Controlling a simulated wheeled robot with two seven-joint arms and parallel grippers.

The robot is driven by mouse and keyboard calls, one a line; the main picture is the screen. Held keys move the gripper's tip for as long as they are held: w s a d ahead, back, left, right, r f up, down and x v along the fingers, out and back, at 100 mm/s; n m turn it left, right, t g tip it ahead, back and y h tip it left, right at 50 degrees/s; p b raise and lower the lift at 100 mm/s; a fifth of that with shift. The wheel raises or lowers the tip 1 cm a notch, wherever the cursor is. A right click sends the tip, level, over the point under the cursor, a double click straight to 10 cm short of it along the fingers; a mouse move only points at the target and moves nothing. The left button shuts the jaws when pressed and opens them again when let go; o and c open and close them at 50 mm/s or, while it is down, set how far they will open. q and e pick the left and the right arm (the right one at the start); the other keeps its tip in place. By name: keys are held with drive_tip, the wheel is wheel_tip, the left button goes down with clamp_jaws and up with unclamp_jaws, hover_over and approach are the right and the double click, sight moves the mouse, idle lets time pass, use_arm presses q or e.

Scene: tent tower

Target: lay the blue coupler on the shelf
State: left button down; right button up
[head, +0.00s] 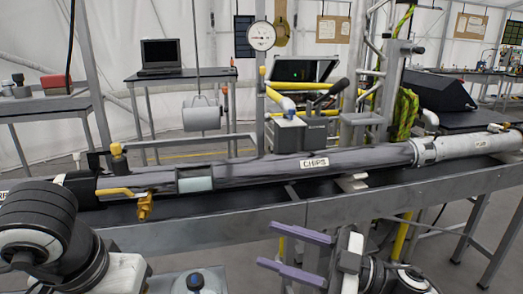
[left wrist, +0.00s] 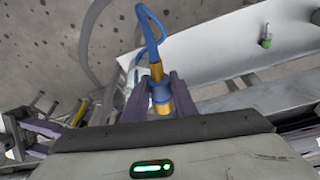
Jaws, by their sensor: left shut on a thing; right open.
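In the left wrist view, the blue coupler (left wrist: 161,94), with brass-coloured parts, sits between the two purple fingers of my left gripper (left wrist: 157,84), which is shut on it. A blue hose (left wrist: 153,25) loops up from the coupler. The left gripper and coupler do not show in the head view; only my left arm does, at lower left. My right gripper (head: 268,246) is open and empty, in front of the steel bench. I cannot tell which surface is the shelf.
A long grey pipe (head: 250,170) labelled CHIPS runs along the steel bench (head: 340,208), with a brass valve (head: 144,207) at its front. A pale panel (left wrist: 215,50) bearing a small green-topped object (left wrist: 266,41) is beyond the coupler in the left wrist view.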

drive_tip(key=s+d+f+m+t+h, duration=0.2)
drive_tip(key=d+f+m+t+h, duration=0.2)
drive_tip(key=d+f+m+h, duration=0.45)
drive_tip(key=s+d+f+m+t+h, duration=0.1)
drive_tip(key=d+f+m+t+h, duration=0.3)
drive_tip(key=f, duration=0.8)
drive_tip(key=s+d+f+g+h, duration=0.3)
drive_tip(key=s+d+f, duration=0.3)
drive_tip(key=s+f, duration=0.3)
drive_tip(key=s+d+f+g+h, duration=0.25)
drive_tip(key=s+d+f, duration=0.4)
drive_tip(key=s, duration=0.45)
drive_tip(key=a+m+y, duration=0.1)
drive_tip(key=a+m, duration=0.4)
drive_tip(key=a, duration=0.7)
drive_tip(key=shift+w+a+r, duration=0.25)
drive_tip(key=shift+w+a, duration=0.05)
drive_tip(key=shift+w, duration=0.15)
use_arm(q)
drive_tip(key=shift+d, duration=0.1)
use_arm(e)
drive_tip(key=shift+t, duration=0.25)
